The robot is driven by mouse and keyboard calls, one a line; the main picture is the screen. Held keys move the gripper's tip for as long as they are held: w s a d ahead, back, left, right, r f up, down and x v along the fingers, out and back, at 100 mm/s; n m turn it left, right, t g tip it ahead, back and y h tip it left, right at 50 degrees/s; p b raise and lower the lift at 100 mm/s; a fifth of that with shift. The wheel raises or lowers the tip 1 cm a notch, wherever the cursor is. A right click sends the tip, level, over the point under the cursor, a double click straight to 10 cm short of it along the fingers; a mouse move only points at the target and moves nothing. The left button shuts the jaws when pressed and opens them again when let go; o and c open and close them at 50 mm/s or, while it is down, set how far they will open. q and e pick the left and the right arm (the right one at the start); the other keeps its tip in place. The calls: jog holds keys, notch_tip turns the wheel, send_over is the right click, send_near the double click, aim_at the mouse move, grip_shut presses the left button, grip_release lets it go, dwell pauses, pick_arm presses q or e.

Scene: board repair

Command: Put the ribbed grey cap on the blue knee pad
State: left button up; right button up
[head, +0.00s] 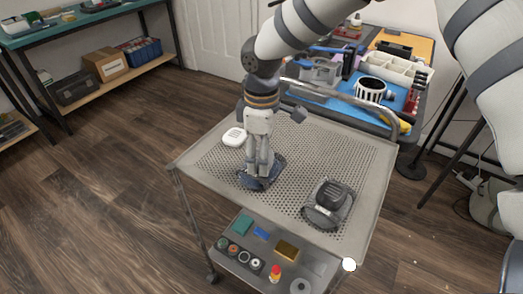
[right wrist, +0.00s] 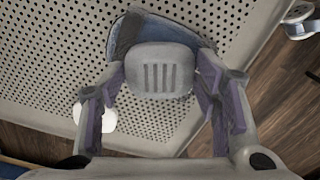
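The blue knee pad (head: 270,180) lies on the perforated top of the cart. In the right wrist view its blue edge (right wrist: 128,34) shows behind the cap. The ribbed grey cap (right wrist: 158,72) has several parallel grooves and sits between the fingers of my right gripper (right wrist: 160,66), which appear to touch it on both sides. In the head view my right gripper (head: 261,168) points down over the blue knee pad, and its fingers mostly hide the cap. I cannot tell whether the cap rests on the pad. My left gripper is not in view.
A grey pad with a dark ribbed piece (head: 329,202) lies at the right of the cart top. A white rounded object (head: 234,137) lies behind left of my gripper. The lower shelf (head: 228,263) holds small parts. A cluttered workbench (head: 345,112) stands behind.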

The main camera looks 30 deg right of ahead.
jog(key=shift+o, duration=0.8)
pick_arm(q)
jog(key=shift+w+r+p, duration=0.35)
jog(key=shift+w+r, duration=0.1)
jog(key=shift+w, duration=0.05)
pick_arm(e)
notch_tip(320, 180, up, 12)
jog(key=shift+r, duration=0.2)
